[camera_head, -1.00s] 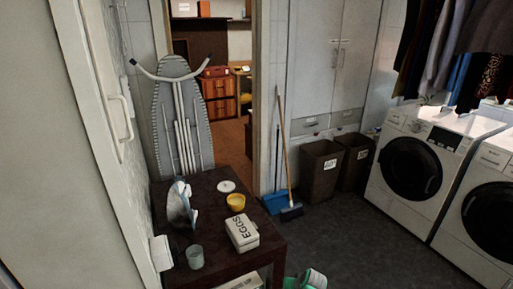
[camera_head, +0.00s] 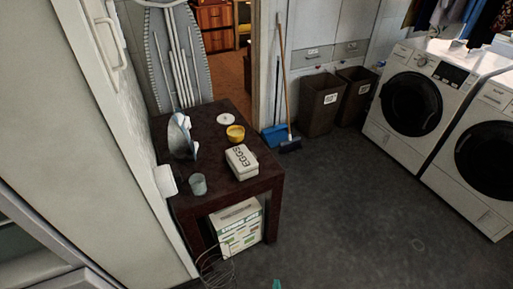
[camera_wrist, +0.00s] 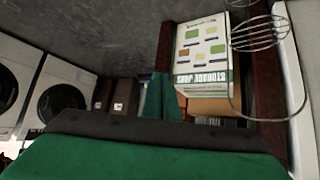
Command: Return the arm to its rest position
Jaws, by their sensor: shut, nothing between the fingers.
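My gripper (camera_wrist: 163,97) shows in the wrist view as a narrow green tip beyond a dark edge and a wide green body at the bottom of the picture. It is shut and holds nothing. In the head view only a small teal tip of my arm shows at the bottom edge; the rest of the arm is out of the picture. In the wrist view the tip appears just left of the storage box (camera_wrist: 203,52) and touches nothing that I can make out.
A dark table (camera_head: 270,177) bears an iron (camera_head: 181,138), egg box (camera_head: 242,162), yellow bowl (camera_head: 235,134) and glass (camera_head: 198,185). The storage box also shows beneath it (camera_head: 238,230), near a wire object (camera_head: 216,268). Washing machines (camera_head: 412,105) stand right. The middle floor is clear.

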